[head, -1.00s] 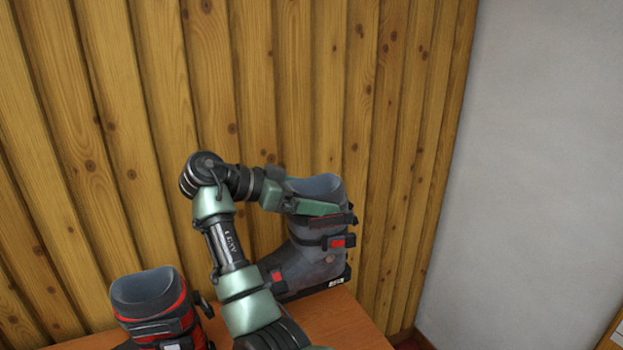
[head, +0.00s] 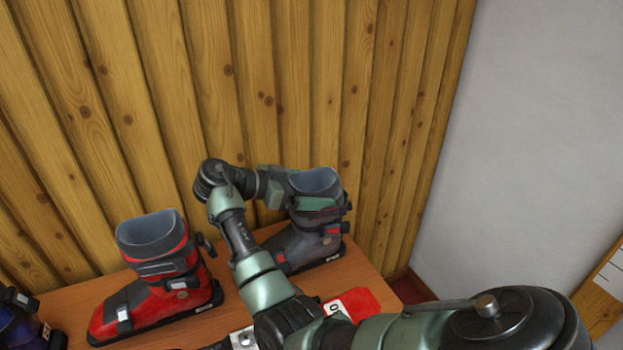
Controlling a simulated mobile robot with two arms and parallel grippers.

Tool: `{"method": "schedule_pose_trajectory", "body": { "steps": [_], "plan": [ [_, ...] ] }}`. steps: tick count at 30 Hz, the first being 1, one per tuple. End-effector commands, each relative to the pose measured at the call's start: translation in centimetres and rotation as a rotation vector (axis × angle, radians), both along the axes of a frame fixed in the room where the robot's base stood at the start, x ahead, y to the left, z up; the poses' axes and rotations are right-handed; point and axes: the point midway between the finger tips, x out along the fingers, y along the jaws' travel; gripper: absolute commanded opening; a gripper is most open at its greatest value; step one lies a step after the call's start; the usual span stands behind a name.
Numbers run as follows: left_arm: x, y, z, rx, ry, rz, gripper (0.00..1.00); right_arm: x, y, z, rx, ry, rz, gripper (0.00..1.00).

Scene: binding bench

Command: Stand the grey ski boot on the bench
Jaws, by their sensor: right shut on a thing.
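The grey ski boot (head: 308,246) stands upright at the right part of the wooden bench (head: 235,274), near the plank wall. Its sole looks level with the bench top, and I see no clear gap under it. My right gripper (head: 305,205) is shut on the upper cuff of the grey boot, from its left side. My arm hides part of the boot's toe. My left gripper is not in view.
A red ski boot (head: 160,277) stands on the bench to the left. A blue boot (head: 22,318) shows at the lower left edge. A red thing with a white label (head: 358,303) lies at the front, partly behind my arm. The plank wall (head: 230,90) closes the back.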

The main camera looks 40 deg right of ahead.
Motion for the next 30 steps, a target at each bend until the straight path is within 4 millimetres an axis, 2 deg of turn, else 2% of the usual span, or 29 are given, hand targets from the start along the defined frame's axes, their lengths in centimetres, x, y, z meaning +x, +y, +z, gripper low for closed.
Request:
{"method": "schedule_pose_trajectory", "body": {
  "steps": [11, 12, 21, 30],
  "plan": [
    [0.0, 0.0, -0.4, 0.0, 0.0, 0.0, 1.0, 0.1, 0.0, -0.1, -0.006, -0.006, 0.0, 0.21],
    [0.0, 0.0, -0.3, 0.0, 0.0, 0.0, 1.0, 0.0, 0.0, -0.2, 0.0, -0.001, 0.0, 1.0],
    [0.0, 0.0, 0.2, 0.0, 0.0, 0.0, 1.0, 0.0, 0.0, 0.3, -0.001, -0.002, -0.001, 1.0],
    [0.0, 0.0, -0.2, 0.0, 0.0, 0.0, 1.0, 1.4, 4.3, 1.9, 0.001, -0.003, 0.002, 1.0]
  ]
}}
